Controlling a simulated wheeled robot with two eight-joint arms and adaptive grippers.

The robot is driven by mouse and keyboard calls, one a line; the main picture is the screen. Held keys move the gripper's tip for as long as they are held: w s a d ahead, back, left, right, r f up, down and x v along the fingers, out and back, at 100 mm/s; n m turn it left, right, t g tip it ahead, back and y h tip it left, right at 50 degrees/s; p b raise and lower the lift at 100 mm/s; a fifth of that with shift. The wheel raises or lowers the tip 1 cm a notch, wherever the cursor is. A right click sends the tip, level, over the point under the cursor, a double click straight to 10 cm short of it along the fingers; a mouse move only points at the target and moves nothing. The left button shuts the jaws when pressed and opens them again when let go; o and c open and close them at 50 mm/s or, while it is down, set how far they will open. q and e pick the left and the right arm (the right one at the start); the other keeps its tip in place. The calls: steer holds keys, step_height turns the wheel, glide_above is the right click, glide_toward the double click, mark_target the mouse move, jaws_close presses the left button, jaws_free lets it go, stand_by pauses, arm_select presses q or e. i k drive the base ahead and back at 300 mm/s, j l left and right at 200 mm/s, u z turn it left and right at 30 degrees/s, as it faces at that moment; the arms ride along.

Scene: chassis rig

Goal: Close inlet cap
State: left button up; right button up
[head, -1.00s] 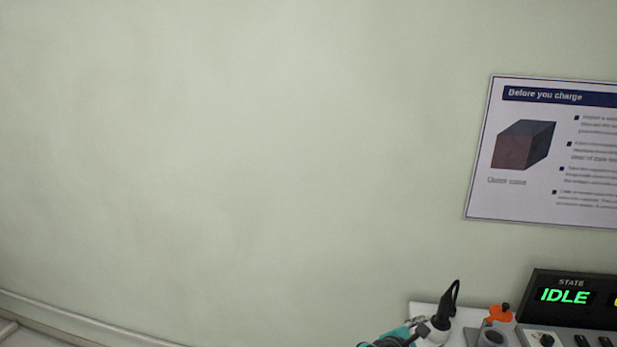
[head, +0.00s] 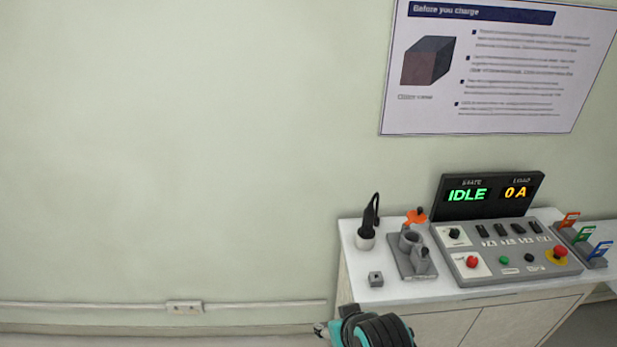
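A grey fixture (head: 403,262) with an upright round socket (head: 409,240) stands on the white cabinet top, left of the control panel. A small orange part (head: 415,216) sits at the back of the socket, raised and apart from its mouth. It looks like the inlet cap standing open, but it is too small to be sure. Part of one of my arms, teal and black, shows at the bottom edge in front of the cabinet. I cannot tell which arm it is. No gripper fingertips are visible.
A black plug with a cable (head: 369,219) stands in a white holder (head: 365,240). The control panel (head: 507,250) carries buttons and a display (head: 489,194) reading IDLE and 0 A. Coloured tags (head: 585,236) stand at right.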

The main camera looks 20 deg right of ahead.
mark_target(418, 216)
steer(key=z, duration=1.4)
